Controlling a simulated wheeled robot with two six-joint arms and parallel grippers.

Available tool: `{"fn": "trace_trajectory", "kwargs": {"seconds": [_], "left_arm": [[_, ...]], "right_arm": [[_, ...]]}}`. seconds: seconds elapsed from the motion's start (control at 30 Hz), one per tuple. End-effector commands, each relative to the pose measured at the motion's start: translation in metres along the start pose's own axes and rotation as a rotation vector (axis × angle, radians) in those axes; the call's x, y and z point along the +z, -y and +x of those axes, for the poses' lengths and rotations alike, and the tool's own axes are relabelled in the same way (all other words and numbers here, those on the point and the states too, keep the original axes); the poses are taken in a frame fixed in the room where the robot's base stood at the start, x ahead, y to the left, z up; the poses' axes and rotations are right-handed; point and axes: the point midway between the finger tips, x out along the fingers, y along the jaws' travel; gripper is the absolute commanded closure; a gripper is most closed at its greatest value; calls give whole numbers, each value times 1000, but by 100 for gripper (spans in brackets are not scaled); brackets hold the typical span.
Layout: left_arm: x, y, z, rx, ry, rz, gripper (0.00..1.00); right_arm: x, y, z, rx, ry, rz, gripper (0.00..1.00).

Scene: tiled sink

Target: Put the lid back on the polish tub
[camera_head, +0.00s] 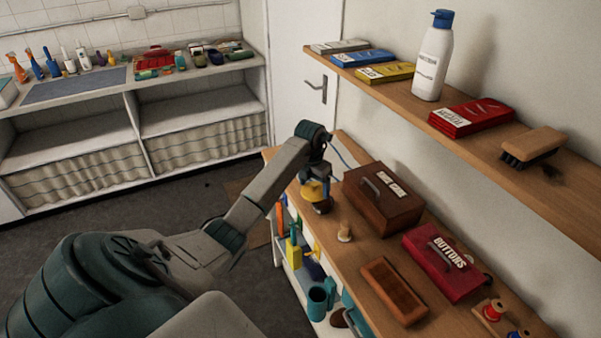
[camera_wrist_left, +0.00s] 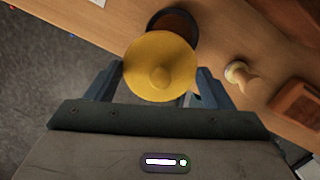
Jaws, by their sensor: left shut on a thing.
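In the head view the lid (camera_head: 313,190) shows at the end of my left arm. The polish tub (camera_head: 323,206), dark and round, stands on the wooden shelf just below the lid. In the left wrist view the tub (camera_wrist_left: 174,22) shows its open brown top, partly covered by the lid. The lid looks offset from the tub; I cannot tell whether they touch. My right gripper is not in view.
A small pale wooden piece (camera_head: 344,232) stands near the tub. A brown shoe-care box (camera_head: 384,205), a red buttons box (camera_head: 447,270) and a brown tray-like block (camera_head: 393,289) lie farther along the wooden shelf (camera_head: 352,262). An upper shelf (camera_head: 480,140) overhangs behind.

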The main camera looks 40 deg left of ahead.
Motion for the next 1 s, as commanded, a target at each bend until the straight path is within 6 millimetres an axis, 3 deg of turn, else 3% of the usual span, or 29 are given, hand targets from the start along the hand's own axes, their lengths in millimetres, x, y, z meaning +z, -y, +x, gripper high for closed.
{"fn": "trace_trajectory", "kwargs": {"seconds": [0.13,0.37,1.0], "left_arm": [[25,11,-13,-5,-5,5,47],[32,15,-12,-4,-10,9,47],[25,14,42,-4,-11,9,47]], "right_arm": [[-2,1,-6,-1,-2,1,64],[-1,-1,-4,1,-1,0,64],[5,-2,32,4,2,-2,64]]}}
